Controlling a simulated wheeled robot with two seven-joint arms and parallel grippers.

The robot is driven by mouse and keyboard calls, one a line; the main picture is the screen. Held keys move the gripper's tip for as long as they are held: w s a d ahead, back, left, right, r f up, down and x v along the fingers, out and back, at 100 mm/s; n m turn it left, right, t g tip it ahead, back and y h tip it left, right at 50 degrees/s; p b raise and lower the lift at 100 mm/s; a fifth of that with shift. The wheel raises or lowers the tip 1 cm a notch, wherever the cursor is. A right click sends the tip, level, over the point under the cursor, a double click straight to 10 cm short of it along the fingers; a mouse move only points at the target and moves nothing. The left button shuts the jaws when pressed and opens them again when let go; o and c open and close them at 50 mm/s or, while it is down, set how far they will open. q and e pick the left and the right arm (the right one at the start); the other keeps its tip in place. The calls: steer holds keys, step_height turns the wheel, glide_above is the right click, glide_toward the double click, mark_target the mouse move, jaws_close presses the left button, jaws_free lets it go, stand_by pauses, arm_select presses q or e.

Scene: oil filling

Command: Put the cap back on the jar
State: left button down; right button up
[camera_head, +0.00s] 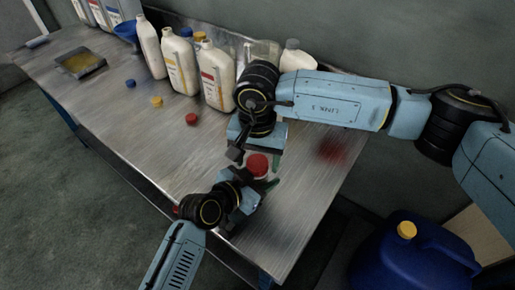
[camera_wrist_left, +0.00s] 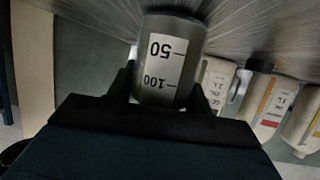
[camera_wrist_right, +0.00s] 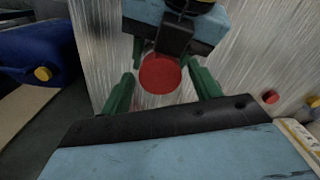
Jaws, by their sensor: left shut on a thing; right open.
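The jar (camera_wrist_left: 168,60), grey with a white scale label reading 50 and 100, is between the fingers of my left gripper (camera_wrist_left: 162,92), which is shut on it. A red cap (camera_head: 257,165) sits on top of the jar, seemingly level; the exact seating cannot be told. In the right wrist view the round red cap (camera_wrist_right: 160,73) lies between and slightly beyond the fingertips of my right gripper (camera_wrist_right: 162,92). That gripper is open, with gaps on both sides of the cap. It comes from above and behind the jar in the head view, partly hiding the jar.
Another red cap (camera_head: 191,119), a yellow cap (camera_head: 156,101) and a blue cap (camera_head: 130,84) lie on the metal table (camera_head: 120,130). Several white bottles (camera_head: 180,62) stand at the back. A tray (camera_head: 80,64) is far left. A blue canister (camera_head: 400,255) stands right of the table.

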steer(key=shift+f, duration=0.1)
steer(key=c, duration=1)
steer(key=m, duration=0.6)
steer(key=shift+c, duration=0.3)
steer(key=m, duration=0.6)
steer(key=shift+m, duration=0.3)
steer(key=o, duration=1.1)
